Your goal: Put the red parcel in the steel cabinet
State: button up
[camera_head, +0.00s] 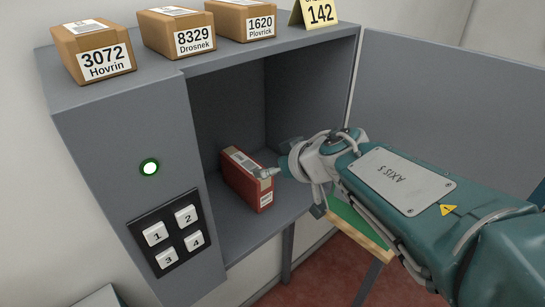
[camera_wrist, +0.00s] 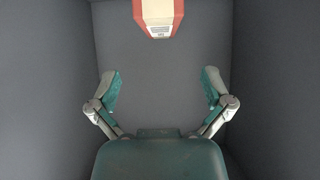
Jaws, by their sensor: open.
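The red parcel (camera_head: 246,182) stands on the floor of the steel cabinet (camera_head: 225,87), inside its open compartment. It has a pale label on top and a white label on its near end. In the wrist view the red parcel (camera_wrist: 158,14) shows at the top edge, partly cut off, ahead of the fingers. My gripper (camera_wrist: 160,90) is open and empty, its two green fingertips wide apart with bare cabinet surface between them. In the head view my gripper (camera_head: 268,173) reaches into the compartment beside the parcel, and its fingers are mostly hidden.
The cabinet door (camera_head: 450,95) stands open at the right. Brown boxes (camera_head: 92,52) and a number sign (camera_head: 318,12) stand on top. A wooden-edged stand (camera_head: 358,235) is below my arm.

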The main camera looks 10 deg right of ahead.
jog(key=d+r+m+t+h, duration=0.3)
jog(key=d+r+t+h, duration=0.1)
jog(key=d+r+t, duration=0.15)
jog(key=s+d+m+g+h, duration=0.1)
jog(key=s+d+m+h, duration=0.35)
jog(key=d, duration=0.25)
jog(key=s+a+f+g+y, duration=0.2)
jog(key=s+a+f+g, duration=0.2)
jog(key=s+f+g, duration=0.4)
jog(key=s+f, duration=0.2)
jog(key=s, duration=0.3)
jog(key=shift+s+f+n, duration=0.35)
jog(key=shift+s, duration=0.05)
